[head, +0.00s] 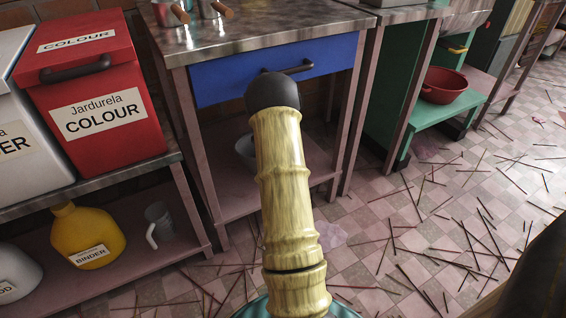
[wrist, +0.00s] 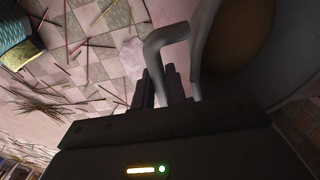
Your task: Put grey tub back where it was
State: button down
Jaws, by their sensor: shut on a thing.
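In the wrist view, the grey tub (wrist: 205,50) is at the upper right, with its round opening in view and brown inside. Its bent grey handle (wrist: 166,36) stands out to the left. My gripper (wrist: 160,88) is shut on the handle, though the exact contact is dark. In the head view, my arm hides my gripper. A grey rounded thing (head: 245,150) shows beside my arm, above the lower shelf under the blue drawer. It is partly hidden, and I cannot tell whether it is the held tub.
The table with the blue drawer (head: 225,85) stands ahead. A left rack holds the red COLOUR bin (head: 95,100), and below it the yellow BINDER jug (head: 85,235) and a grey mug (head: 158,222). A red pot (head: 443,86) sits on the green shelf. Sticks litter the floor.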

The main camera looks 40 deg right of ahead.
notch_tip(320, 180, down, 6)
jog(key=b, duration=0.7)
jog(key=shift+f, duration=1.15)
dwell(0.6)
jog(key=c, duration=1.4)
grip_release()
jog(key=shift+c, duration=0.2)
jog(key=shift+o, duration=0.5)
jog(key=shift+r, duration=0.1)
notch_tip(320, 180, up, 7)
jog(key=p, duration=0.6)
jog(key=shift+w+r, duration=0.1)
jog(key=shift+r, duration=0.1)
